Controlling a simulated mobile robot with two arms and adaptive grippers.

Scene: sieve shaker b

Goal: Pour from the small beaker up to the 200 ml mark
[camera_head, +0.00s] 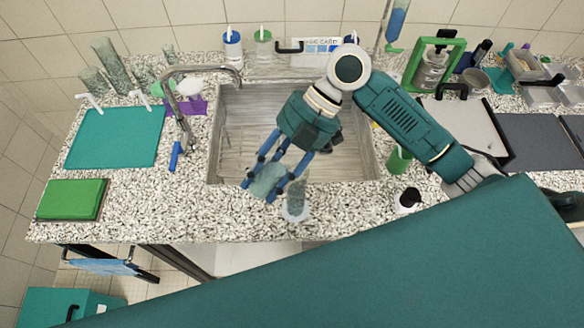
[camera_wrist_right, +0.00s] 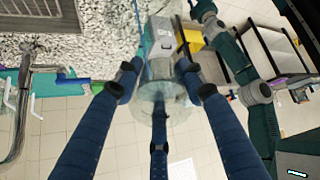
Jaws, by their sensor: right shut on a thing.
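My right gripper (camera_head: 260,191) is shut on a small clear beaker (camera_head: 267,178) above the front edge of the counter, before the sink. The beaker appears tilted; its contents cannot be made out. In the right wrist view the beaker (camera_wrist_right: 177,99) sits between the blue fingers. A clear, narrow graduated vessel (camera_head: 297,190) with a pale round foot stands on the counter just right of the beaker. Its marks and fill level are too small to read. My left gripper is not in view.
The steel sink (camera_head: 238,125) lies behind the gripper, with a tap (camera_head: 180,105) at its left. A white bottle with a black cap (camera_head: 408,200) and a green cup (camera_head: 399,160) stand to the right. The counter left of the vessel is mostly clear.

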